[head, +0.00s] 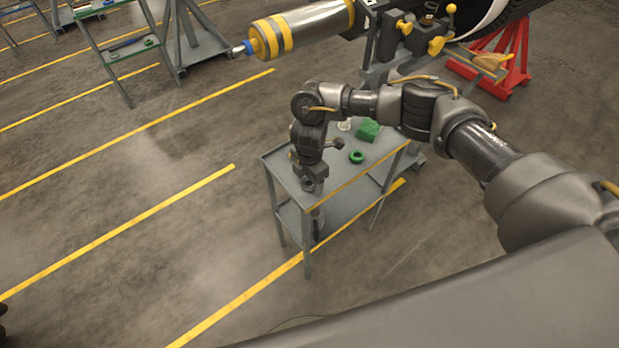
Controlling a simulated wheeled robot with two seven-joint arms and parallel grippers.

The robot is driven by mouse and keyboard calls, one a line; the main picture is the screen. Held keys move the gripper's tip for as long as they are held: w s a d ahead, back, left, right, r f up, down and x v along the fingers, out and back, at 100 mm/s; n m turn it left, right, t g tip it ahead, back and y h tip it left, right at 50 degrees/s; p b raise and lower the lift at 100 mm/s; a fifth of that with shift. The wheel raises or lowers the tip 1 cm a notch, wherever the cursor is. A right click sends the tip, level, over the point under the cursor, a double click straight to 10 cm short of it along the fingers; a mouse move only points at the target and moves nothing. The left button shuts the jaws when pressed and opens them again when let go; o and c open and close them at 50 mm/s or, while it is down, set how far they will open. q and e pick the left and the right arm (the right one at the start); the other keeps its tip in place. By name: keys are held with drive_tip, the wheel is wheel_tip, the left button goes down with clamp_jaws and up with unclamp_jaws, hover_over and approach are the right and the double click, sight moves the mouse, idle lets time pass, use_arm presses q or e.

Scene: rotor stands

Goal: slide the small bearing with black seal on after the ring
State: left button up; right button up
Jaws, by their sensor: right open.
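The rotor's shaft (237,51) sticks out to the left at the top of the head view, with a blue ring (248,47) around it close to the yellow-striped body (272,38). My right gripper (309,186) is open and points down over the near left part of the grey cart (275,157). A small dark round thing shows at its fingertips; I cannot tell whether it is the small bearing with black seal or part of the gripper. A green ring (357,157) lies on the cart, right of the gripper. My left gripper is out of view.
A green block (368,130) and a small pale item (344,125) are on the cart's far side. The rotor stand (385,50) with yellow knobs and a red stand (505,75) are behind. Another grey cart (108,50) stands at upper left. The floor left is clear.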

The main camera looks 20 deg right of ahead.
drive_tip(key=c, duration=0.9)
